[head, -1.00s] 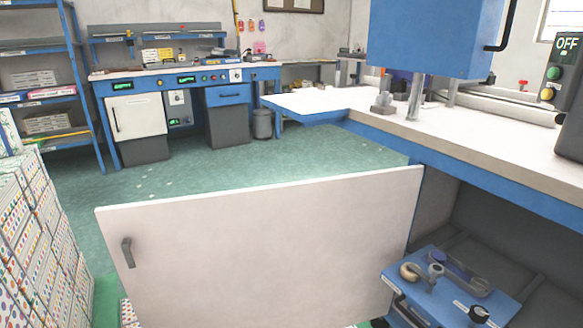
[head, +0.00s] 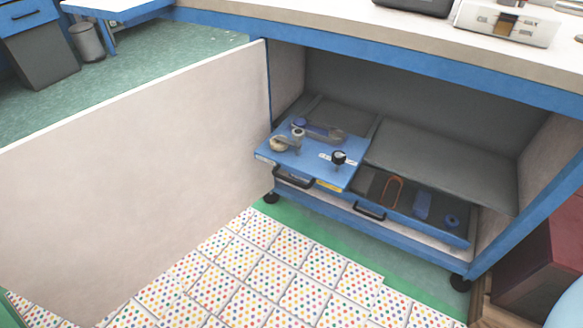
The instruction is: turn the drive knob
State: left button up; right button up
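A small black knob (head: 339,157) with a white label beside it sits on a blue panel (head: 310,172) inside the open cabinet. The label is too small to read, so I cannot tell for sure that this is the drive knob. A cream round wheel (head: 278,144) and a grey post-like part (head: 298,136) are on the same panel, to the left of the knob. Neither of my grippers shows in the head view.
The white cabinet door (head: 150,160) stands wide open to the left. A drawer (head: 405,209) with an orange-red loop (head: 393,191) and blue parts is right of the panel. The worktop (head: 400,22) overhangs the cabinet.

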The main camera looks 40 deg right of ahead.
aim_at(338, 158)
jog(key=z, duration=1.5)
jog(key=i+l+u, duration=0.1)
jog(key=u, duration=0.3)
jog(key=l, duration=0.1)
